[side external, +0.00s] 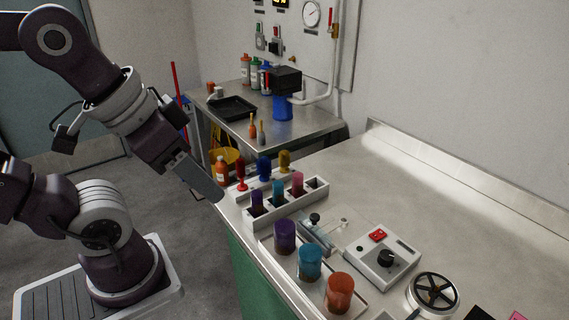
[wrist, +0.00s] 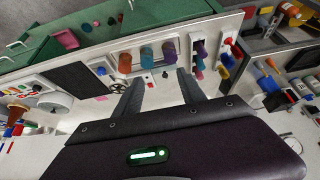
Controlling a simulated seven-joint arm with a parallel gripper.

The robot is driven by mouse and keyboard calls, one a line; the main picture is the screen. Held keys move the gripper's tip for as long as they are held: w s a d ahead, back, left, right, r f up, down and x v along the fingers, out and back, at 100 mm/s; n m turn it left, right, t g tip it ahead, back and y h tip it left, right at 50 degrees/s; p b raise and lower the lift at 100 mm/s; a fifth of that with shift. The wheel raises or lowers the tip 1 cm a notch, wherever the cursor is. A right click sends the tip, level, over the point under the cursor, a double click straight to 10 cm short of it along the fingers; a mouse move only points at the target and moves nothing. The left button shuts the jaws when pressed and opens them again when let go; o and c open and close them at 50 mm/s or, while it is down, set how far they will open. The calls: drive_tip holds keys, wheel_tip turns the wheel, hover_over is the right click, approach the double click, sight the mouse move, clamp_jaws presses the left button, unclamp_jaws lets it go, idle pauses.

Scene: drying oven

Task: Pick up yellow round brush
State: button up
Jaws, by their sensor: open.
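My gripper (side external: 213,194) is to the left of the rack in the side view, apart from the brush and tilted downward. In the wrist view my gripper (wrist: 157,77) shows two fingers spread apart with nothing between them.
Purple (side external: 256,201), teal (side external: 279,193) and pink (side external: 297,183) pieces fill the rack's front row. Purple (side external: 284,237), teal (side external: 309,262) and orange (side external: 340,295) cylinders stand nearer the camera. A control box (side external: 383,258) sits right of them.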

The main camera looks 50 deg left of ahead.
drive_tip(key=w+a+r+n+g+h, duration=0.15)
drive_tip(key=w+r+n, duration=0.25)
drive_tip(key=w, duration=0.4)
drive_tip(key=n+g+y, duration=0.2)
drive_tip(key=n+g, duration=0.2)
drive_tip(key=n, duration=1)
hover_over(284, 152)
drive_tip(key=shift+h, duration=0.25)
drive_tip(key=f, duration=2)
drive_tip(key=shift+w+a+f, duration=0.15)
drive_tip(key=shift+a+f, duration=0.15)
drive_tip(key=f, duration=0.7)
drive_tip(key=shift+d+f, duration=0.2)
drive_tip(key=shift+d, duration=0.05)
clamp_jaws()
